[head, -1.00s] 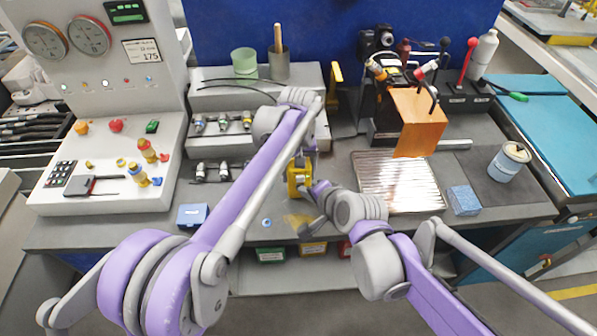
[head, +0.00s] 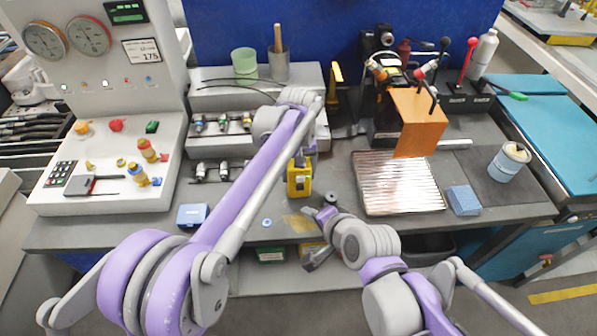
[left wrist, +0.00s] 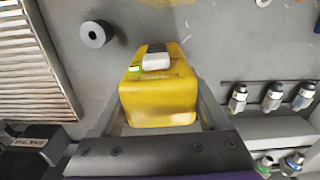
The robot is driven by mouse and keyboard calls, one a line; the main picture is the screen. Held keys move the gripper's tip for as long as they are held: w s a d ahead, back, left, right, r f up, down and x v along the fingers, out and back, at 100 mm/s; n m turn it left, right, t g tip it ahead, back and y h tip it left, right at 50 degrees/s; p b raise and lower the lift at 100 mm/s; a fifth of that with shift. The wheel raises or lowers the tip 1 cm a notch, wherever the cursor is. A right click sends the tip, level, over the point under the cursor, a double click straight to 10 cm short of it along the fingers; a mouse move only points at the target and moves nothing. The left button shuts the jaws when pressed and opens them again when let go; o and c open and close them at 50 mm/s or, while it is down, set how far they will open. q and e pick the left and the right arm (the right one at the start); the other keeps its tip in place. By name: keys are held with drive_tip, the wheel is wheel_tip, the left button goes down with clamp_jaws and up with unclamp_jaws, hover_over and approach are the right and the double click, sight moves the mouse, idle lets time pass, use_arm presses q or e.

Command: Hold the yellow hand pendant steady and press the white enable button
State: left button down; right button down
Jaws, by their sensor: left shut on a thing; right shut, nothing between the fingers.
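The yellow hand pendant (head: 300,181) is over the front middle of the bench in the head view. In the left wrist view the pendant (left wrist: 158,98) fills the space between my fingers. Its white enable button (left wrist: 155,61) is on the far part of its top, beside a small green light (left wrist: 134,68). My left gripper (left wrist: 157,110) is shut on the pendant; in the head view it is mostly hidden by my arm. My right gripper (head: 317,214) is shut and empty, below and right of the pendant and apart from it.
A ribbed metal plate (head: 398,183) and a blue block (head: 463,200) lie to the right. A small dark roll (left wrist: 95,34) lies near the pendant. A blue box (head: 192,215) and fittings (head: 212,171) are to the left. An orange panel (head: 418,122) stands behind the plate.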

use_arm(q)
unclamp_jaws()
wheel_tip(320, 180, up, 12)
drive_tip(key=shift+r, duration=0.1)
drive_tip(key=shift+s+a, duration=0.15)
drive_tip(key=shift+a, duration=0.3)
drive_tip(key=s+a+f+t+p, duration=0.1)
drive_tip(key=s+a+f+t, duration=0.15)
drive_tip(key=s+a, duration=0.65)
drive_tip(key=s+a+f+t, duration=0.2)
drive_tip(key=s+a+f, duration=0.2)
drive_tip(key=s+a, duration=0.45)
drive_tip(key=s+a+f, duration=0.3)
drive_tip(key=s+f, duration=0.4)
drive_tip(key=s, duration=0.1)
drive_tip(key=shift+s+a+m+t+p, duration=0.15)
drive_tip(key=shift+m+t+p, duration=0.15)
drive_tip(key=shift+t+p, duration=0.15)
use_arm(e)
drive_tip(key=s+d+f+n+g+h, duration=0.3)
drive_tip(key=s+d+f+n+h, duration=0.1)
drive_tip(key=s+d+n, duration=0.6)
drive_tip(key=shift+s+d, duration=0.8)
drive_tip(key=shift+d, duration=0.25)
